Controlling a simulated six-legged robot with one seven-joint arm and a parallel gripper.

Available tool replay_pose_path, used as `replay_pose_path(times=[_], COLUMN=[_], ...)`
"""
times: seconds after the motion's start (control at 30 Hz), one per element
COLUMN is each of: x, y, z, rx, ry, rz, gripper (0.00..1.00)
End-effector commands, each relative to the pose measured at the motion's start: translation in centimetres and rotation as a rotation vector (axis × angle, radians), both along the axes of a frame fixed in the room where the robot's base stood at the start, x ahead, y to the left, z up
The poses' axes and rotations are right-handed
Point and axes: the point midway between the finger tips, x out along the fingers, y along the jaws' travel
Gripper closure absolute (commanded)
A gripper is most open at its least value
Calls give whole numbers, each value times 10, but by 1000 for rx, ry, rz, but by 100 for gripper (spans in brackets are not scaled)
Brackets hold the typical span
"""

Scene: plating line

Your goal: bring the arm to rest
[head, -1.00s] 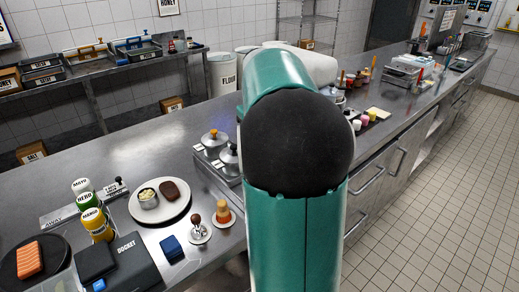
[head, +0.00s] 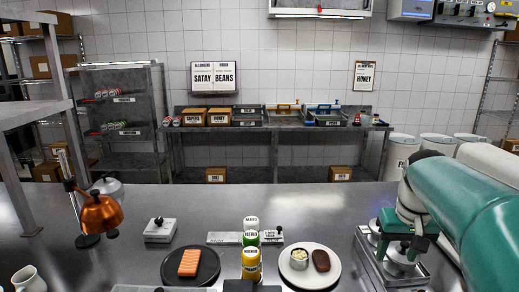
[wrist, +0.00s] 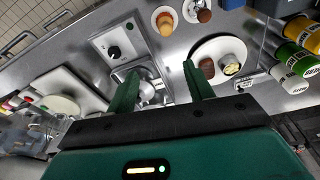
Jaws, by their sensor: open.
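My teal and white arm (head: 468,212) reaches in from the right edge of the head view, over the right part of the steel counter. In the wrist view my gripper (wrist: 161,80) is open, with its two green fingers wide apart and nothing between them. A burner unit (wrist: 117,46) with a black knob and a lidded steel pot (wrist: 148,88) lie beyond the fingers. In the head view the arm's end is by the steel pots (head: 402,256); whether it touches them I cannot tell.
A white plate (head: 297,277) with food, a dark plate (head: 187,281) with an orange block and several bottles (head: 251,262) stand at the counter's front. The counter's middle back (head: 240,205) is clear.

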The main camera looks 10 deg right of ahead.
Motion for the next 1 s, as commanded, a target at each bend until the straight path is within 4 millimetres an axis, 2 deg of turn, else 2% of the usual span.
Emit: replay_pose_path(times=[0.03, 0.2, 0.4, 0.5, 0.7, 1.0], x=[-7, -33, -73, -92, -110, -111], y=[25, 94, 160, 183, 203, 204], z=[3, 0, -17, -28, -42, -43], rx=[-9, -28, -37, -36, -33, -31], ry=[-31, -123, -235, -282, -334, -335], rz=[29, 103, 189, 224, 256, 258], gripper=[48, 48, 48, 48, 48, 48])
